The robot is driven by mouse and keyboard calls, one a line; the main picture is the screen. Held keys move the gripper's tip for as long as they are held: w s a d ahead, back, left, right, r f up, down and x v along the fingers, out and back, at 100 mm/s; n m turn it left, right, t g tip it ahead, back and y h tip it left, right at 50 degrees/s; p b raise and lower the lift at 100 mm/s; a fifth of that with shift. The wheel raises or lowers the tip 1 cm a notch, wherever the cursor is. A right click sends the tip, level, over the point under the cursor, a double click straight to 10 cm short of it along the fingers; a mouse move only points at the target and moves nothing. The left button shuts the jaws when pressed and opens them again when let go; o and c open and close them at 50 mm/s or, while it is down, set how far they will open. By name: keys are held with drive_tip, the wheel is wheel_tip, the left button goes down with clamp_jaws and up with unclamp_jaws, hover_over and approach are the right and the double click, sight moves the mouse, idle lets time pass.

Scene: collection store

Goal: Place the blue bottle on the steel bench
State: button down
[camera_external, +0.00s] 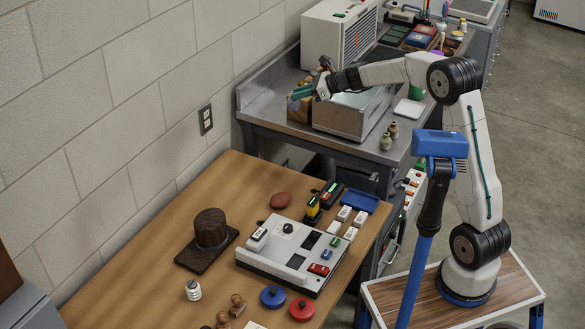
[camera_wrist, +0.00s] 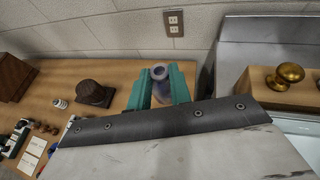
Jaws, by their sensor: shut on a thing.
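A blue-grey bottle (camera_wrist: 159,74) stands out between the two teal fingers of my gripper (camera_wrist: 158,86) in the wrist view, with its round mouth toward the camera. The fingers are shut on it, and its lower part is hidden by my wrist. In the outside view my gripper (camera_external: 303,90) is over the left part of the steel bench (camera_external: 262,99), near a wooden block. I cannot make out the bottle clearly there, nor its height above the bench. The bench also shows at the right of the wrist view (camera_wrist: 262,29).
The wooden block (camera_wrist: 243,92) with a brass knob (camera_wrist: 290,74) is close right of my gripper. A steel box (camera_external: 345,121), two small bottles (camera_external: 390,134) and a white tray (camera_external: 409,109) stand on the bench. A wooden table (camera_external: 155,222) with a hat (camera_external: 211,229) adjoins it.

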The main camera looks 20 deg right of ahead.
drive_tip(key=s+d+m+t+h, duration=0.1)
drive_tip(key=s+d, duration=0.1)
drive_tip(key=d, duration=1)
drive_tip(key=s+d+m+t, duration=0.1)
drive_tip(key=s+d, duration=0.1)
drive_tip(key=d, duration=1)
drive_tip(key=s+d+m+t+h, duration=0.1)
drive_tip(key=s+d, duration=0.4)
drive_tip(key=d, duration=0.3)
drive_tip(key=s+d+m+t+h, duration=0.1)
drive_tip(key=s+d, duration=0.3)
drive_tip(key=d, duration=0.4)
wheel_tip(320, 180, down, 11)
drive_tip(key=shift+w+d+f, duration=0.35)
drive_tip(key=shift+w+f, duration=0.55)
drive_tip(key=shift+w, duration=1.7)
drive_tip(key=shift+w+d+f, duration=0.4)
drive_tip(key=shift+w+f, duration=0.45)
drive_tip(key=shift+w, duration=1.75)
drive_tip(key=shift+w+d+f, duration=0.35)
drive_tip(key=shift+w+f, duration=0.55)
drive_tip(key=shift+w, duration=1.7)
drive_tip(key=shift+f, duration=0.1)
drive_tip(key=c, duration=1.3)
unclamp_jaws()
